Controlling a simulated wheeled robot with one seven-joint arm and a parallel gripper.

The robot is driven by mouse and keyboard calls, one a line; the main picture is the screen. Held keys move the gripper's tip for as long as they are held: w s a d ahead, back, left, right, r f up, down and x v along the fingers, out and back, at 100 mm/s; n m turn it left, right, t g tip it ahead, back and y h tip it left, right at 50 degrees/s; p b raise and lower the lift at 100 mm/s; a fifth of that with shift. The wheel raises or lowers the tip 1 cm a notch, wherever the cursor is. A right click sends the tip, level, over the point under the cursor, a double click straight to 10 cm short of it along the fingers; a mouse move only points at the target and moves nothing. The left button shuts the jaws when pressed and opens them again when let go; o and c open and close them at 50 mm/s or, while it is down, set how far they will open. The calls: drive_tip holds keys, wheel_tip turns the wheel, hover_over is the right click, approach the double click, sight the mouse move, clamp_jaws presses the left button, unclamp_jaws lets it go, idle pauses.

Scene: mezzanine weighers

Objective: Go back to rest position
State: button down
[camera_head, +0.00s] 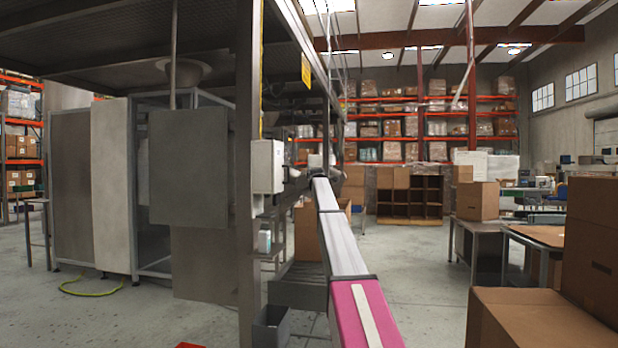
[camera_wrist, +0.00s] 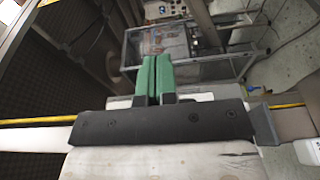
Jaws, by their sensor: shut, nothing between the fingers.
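My gripper (camera_wrist: 155,62) shows in the wrist view, with two green fingers standing side by side and touching. It is shut and nothing is held between the fingers. Its dark mounting bar (camera_wrist: 175,122) crosses the lower middle of that view. Beyond the fingertips is a clear-sided, metal-framed machine (camera_wrist: 188,45); the fingers appear apart from it. I cannot make out my gripper in the head view.
Grey cabinets (camera_head: 190,165) stand left beside a steel post (camera_head: 249,200). Cardboard boxes (camera_head: 535,320) crowd the near right. Floor (camera_head: 425,280) between conveyor and boxes is clear.

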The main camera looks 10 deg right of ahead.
drive_tip(key=s+a+f+m+g+y, duration=0.1)
drive_tip(key=s+a+f+m+g, duration=0.2)
drive_tip(key=s+f, duration=0.9)
drive_tip(key=s+a+f+m+g+y, duration=0.15)
drive_tip(key=s+a+f, duration=0.4)
drive_tip(key=f, duration=1.35)
drive_tip(key=s+a+f+m+g, duration=0.35)
drive_tip(key=s+f, duration=0.55)
drive_tip(key=f, duration=0.6)
drive_tip(key=s+a+f+m+g, duration=0.2)
drive_tip(key=s+f, duration=0.6)
drive_tip(key=s, duration=0.6)
drive_tip(key=s+a+f+m+g+y, duration=0.1)
drive_tip(key=s+a+f+g, duration=0.3)
drive_tip(key=s+f, duration=0.4)
drive_tip(key=s+a+f+m+g+y, duration=0.1)
drive_tip(key=s+a+f+m+g, duration=0.2)
drive_tip(key=s+f, duration=0.5)
drive_tip(key=s+a+m, duration=0.1)
drive_tip(key=s, duration=1.2)
